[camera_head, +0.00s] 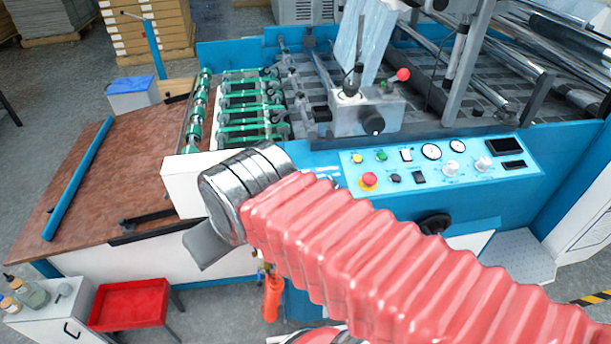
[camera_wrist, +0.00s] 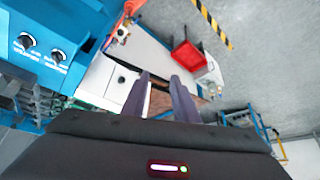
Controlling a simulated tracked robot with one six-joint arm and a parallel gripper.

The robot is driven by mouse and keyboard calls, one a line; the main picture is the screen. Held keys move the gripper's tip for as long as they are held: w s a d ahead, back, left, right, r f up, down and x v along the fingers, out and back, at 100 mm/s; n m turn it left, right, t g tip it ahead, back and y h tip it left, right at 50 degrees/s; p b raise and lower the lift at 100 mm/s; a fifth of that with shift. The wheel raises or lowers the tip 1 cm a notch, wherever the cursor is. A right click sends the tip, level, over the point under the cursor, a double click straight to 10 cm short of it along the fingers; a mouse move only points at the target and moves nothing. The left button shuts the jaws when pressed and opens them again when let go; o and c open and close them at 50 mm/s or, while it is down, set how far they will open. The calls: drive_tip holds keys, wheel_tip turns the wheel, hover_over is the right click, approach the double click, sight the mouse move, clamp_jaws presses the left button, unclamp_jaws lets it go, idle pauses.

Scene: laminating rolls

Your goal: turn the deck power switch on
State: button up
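The blue machine's control panel (camera_head: 440,165) shows in the head view, right of centre. It carries a red emergency button (camera_head: 369,180), a white-framed rocker switch (camera_head: 406,155), a second dark switch (camera_head: 419,177), dials and knobs. I cannot read which is the deck power switch or its position. In the wrist view, a white plate (camera_wrist: 106,84) with a small dark fitting (camera_wrist: 122,80) lies left of the fingers. My gripper (camera_wrist: 160,80) has its two dark fingers apart, with nothing seen between them.
Two black knobs (camera_wrist: 42,48) sit on a blue face in the wrist view. A red tray (camera_head: 128,304) and a white cabinet (camera_head: 50,315) with bottles stand at the lower left. A brown deck (camera_head: 120,185) spreads left of the green rollers (camera_head: 240,105).

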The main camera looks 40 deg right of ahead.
drive_tip(key=shift+w, duration=0.1)
drive_tip(key=w+d+r, duration=0.1)
drive_tip(key=w+d, duration=0.1)
drive_tip(key=d, duration=1.1)
drive_tip(key=w+d+r+g+h, duration=0.1)
drive_tip(key=w+d, duration=0.1)
drive_tip(key=d, duration=1)
drive_tip(key=shift+w+d+r+m+h, duration=0.3)
drive_tip(key=shift+d+m, duration=0.1)
drive_tip(key=shift+f, duration=0.1)
drive_tip(key=x, duration=1.3)
drive_tip(key=shift+f, duration=0.35)
